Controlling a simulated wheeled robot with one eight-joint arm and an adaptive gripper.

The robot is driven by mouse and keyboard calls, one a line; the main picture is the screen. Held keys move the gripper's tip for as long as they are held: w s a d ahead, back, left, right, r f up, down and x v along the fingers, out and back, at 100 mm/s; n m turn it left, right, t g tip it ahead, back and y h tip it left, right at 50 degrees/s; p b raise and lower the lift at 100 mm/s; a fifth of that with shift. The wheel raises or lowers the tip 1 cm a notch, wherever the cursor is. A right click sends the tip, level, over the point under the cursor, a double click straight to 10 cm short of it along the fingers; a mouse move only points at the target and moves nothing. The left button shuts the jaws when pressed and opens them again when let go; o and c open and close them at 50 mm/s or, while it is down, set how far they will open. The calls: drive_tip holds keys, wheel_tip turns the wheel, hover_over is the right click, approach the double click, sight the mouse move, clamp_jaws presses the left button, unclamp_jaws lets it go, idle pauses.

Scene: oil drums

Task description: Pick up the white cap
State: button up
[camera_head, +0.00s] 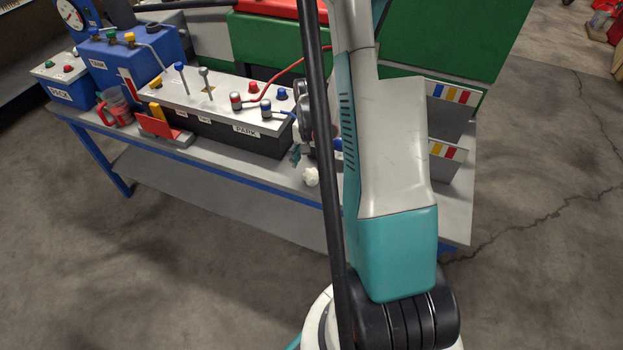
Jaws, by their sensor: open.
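A small white knobbly object, which looks like the white cap (311,176), sits near the front edge of the workbench (245,191). My gripper (302,158) is just above and behind it in the picture, mostly hidden by my own arm and a dark cable or tube. Only a dark and teal part of the gripper shows. It is open, and I cannot tell whether it touches the white object.
The black-and-white control box (225,115) with levers and a "PARK" label stands left of the gripper. A red measuring jug (116,106) and a red block (160,127) are further left. Grey bins (450,110) stand right of my arm. The bench front strip is mostly clear.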

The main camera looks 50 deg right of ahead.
sight(312, 172)
drive_tip(key=f, duration=0.1)
drive_tip(key=f+b, duration=0.1)
drive_tip(key=f, duration=0.1)
drive_tip(key=f+b, duration=0.1)
drive_tip(key=f, duration=0.1)
drive_tip(key=shift+s, duration=0.3)
drive_tip(key=shift+r, duration=0.1)
drive_tip(key=c, duration=1.1)
